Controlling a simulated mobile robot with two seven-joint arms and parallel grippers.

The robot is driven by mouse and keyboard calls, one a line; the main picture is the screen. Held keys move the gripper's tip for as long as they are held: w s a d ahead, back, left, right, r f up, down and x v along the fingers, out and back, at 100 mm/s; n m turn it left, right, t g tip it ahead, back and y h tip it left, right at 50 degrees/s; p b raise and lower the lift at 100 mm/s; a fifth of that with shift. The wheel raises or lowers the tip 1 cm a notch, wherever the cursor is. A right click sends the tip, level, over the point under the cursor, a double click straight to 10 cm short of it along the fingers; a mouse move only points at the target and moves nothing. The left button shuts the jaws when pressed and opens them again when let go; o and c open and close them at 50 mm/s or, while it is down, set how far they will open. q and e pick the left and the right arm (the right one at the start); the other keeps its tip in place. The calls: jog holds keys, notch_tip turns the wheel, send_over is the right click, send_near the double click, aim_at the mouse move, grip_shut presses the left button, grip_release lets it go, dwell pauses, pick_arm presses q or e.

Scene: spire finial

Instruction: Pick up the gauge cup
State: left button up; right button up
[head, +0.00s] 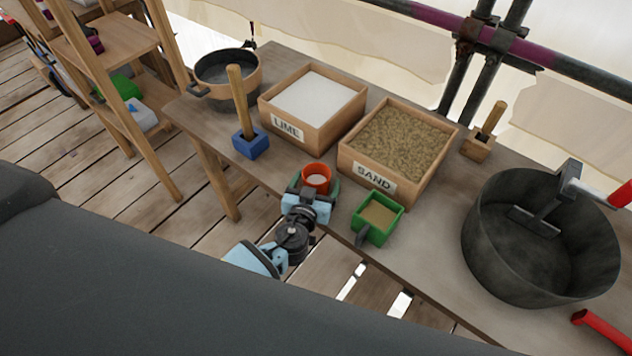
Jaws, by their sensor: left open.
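A small round orange-red cup (316,172), which I take to be the gauge cup, stands upright at the front edge of the workbench (430,235). Something white shows inside it. My left gripper (315,184) is open at the cup, with a finger on each side of it. I cannot tell whether the fingers touch it. The cup's lower part is hidden by the gripper. A green square box with a handle (378,217), holding sand, stands to the right of the cup. My right gripper is not in view.
Behind the cup are the LIME box (287,131) and the SAND box (373,179). A blue block with a wooden handle (250,144) and a pot (224,82) stand left. A dark tub (540,265) holding a metal tool (540,215) stands right.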

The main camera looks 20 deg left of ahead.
aim_at(320, 165)
pick_arm(q)
jog(key=c, duration=1.1)
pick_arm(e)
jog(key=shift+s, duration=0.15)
pick_arm(q)
jog(key=shift+o, duration=0.2)
jog(key=shift+r, duration=0.1)
